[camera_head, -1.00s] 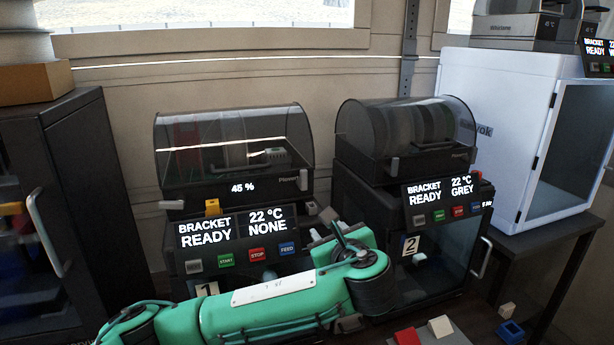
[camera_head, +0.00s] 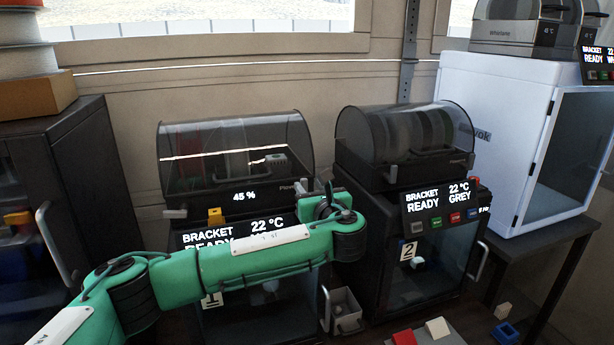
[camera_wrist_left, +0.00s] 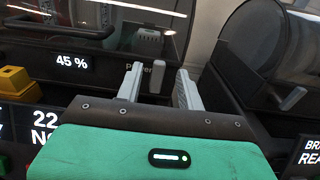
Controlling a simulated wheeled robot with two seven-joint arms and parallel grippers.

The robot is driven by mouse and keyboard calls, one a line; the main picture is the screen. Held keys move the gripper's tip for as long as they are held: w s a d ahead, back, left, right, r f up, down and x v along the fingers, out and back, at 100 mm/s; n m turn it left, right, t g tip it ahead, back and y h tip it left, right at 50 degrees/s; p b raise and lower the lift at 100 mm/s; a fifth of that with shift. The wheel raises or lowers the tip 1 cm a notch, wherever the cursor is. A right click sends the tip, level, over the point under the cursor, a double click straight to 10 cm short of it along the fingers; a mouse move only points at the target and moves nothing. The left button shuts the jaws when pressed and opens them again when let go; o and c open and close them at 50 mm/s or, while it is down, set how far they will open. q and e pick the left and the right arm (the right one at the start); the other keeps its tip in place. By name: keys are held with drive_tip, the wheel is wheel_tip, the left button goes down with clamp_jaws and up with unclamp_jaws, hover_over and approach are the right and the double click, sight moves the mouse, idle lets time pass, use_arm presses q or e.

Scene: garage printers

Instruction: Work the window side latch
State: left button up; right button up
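A dark box with a clear rounded lid (camera_head: 235,150) sits on the left printer. A small grey latch tab (camera_wrist_left: 158,80) stands upright at its front right corner. In the left wrist view the tab lies between the two pale fingers of my left gripper (camera_wrist_left: 157,86). The gripper is open, with a gap on each side of the tab. In the head view my left gripper (camera_head: 318,190) is at that corner, partly hidden by its own wrist. Another pale latch tab (camera_head: 175,213) shows at the box's front left. The lid looks closed. My right gripper is not in view.
A second lidded box (camera_head: 400,150) stands close on the right, above printer 2 (camera_head: 430,260). A white cabinet (camera_head: 500,130) is farther right. A yellow knob (camera_head: 215,216) sits above the left display. A small grey bin (camera_head: 345,310) is below the wrist.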

use_arm(q)
drive_tip(key=shift+p+x, duration=0.35)
drive_tip(key=shift+x, duration=1.1)
clamp_jaws()
drive_tip(key=shift+f, duration=0.1)
drive_tip(key=n+b, duration=0.1)
drive_tip(key=a+n+b, duration=0.1)
drive_tip(key=n+b, duration=0.1)
drive_tip(key=shift+s+a+f+b, duration=0.1)
drive_tip(key=shift+s+f+b, duration=0.1)
drive_tip(key=shift+f+b, duration=0.1)
drive_tip(key=shift+s+a+f+n+b, duration=0.1)
drive_tip(key=shift+a+n+b, duration=0.2)
drive_tip(key=shift+n+b, duration=0.6)
drive_tip(key=shift+s+a+n+b, duration=0.1)
drive_tip(key=shift+a+n+b, duration=0.2)
drive_tip(key=shift+n+b, duration=0.55)
drive_tip(key=shift+n, duration=0.35)
